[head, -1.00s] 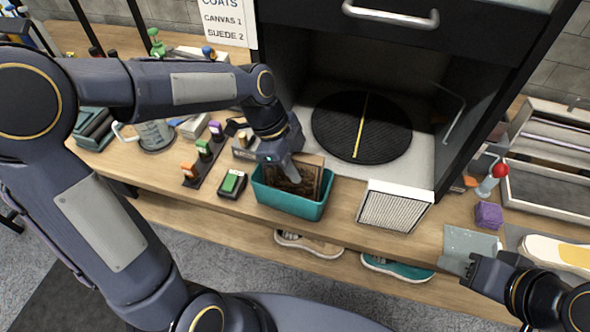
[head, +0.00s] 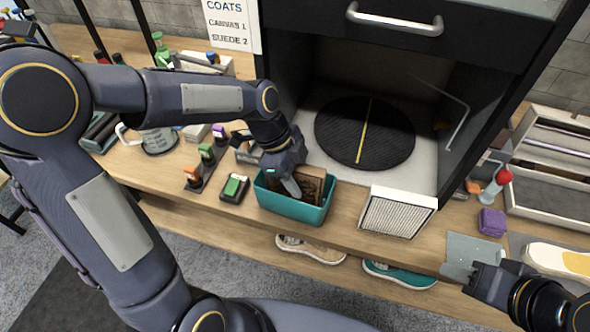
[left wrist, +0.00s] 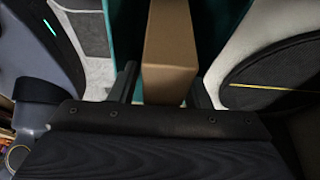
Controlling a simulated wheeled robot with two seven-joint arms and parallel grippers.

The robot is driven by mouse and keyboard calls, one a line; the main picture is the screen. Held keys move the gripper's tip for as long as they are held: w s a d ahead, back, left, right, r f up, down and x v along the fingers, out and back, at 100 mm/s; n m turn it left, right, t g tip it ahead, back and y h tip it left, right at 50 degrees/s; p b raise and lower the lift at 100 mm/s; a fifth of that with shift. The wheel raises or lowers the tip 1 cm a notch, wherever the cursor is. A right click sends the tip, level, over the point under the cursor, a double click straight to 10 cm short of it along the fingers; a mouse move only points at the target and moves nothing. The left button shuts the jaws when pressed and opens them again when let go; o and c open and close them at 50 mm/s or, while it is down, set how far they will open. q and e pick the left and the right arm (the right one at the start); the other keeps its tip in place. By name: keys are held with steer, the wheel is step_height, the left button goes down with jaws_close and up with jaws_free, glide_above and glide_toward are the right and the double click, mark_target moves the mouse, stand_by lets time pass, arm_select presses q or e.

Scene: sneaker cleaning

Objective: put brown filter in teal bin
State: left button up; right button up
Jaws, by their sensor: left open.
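The brown filter (head: 311,184) is a cardboard-framed panel with a dark face. It stands tilted inside the teal bin (head: 290,208), at the front of the bench, with its upper edge showing above the rim. My left gripper (head: 291,187) is open over the bin, close to the filter. In the left wrist view the filter's brown edge (left wrist: 170,55) lies between and beyond the two spread fingers (left wrist: 163,88), with teal bin wall (left wrist: 218,35) beside it. The filter's lower part is hidden. My right gripper (head: 468,277) is at the lower right, away from the bin; its jaw opening is unclear.
A white-framed filter (head: 396,213) stands right of the bin. A green-topped box (head: 234,188) sits to its left. Behind is the dark booth with a round black turntable (head: 364,133). A purple block (head: 492,222) is at the right. Sneakers (head: 311,249) lie on the lower shelf.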

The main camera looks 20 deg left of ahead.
arm_select(q)
steer(key=v, duration=1.1)
steer(key=shift+r, duration=0.1)
steer(key=shift+a+r, duration=0.25)
steer(key=shift+r, duration=0.2)
steer(key=shift+s+a, duration=0.1)
steer(key=shift+s, duration=0.1)
steer(key=s+a+f+n+t, duration=0.2)
steer(key=s+n+t, duration=0.1)
steer(key=s+n, duration=0.5)
steer(key=s+a+f+n+t, duration=0.2)
steer(key=s+n, duration=0.6)
steer(key=n, duration=0.4)
steer(key=shift+a+f+t+y, duration=0.2)
steer(key=shift+f+t+y, duration=0.1)
steer(key=shift+f+t, duration=0.15)
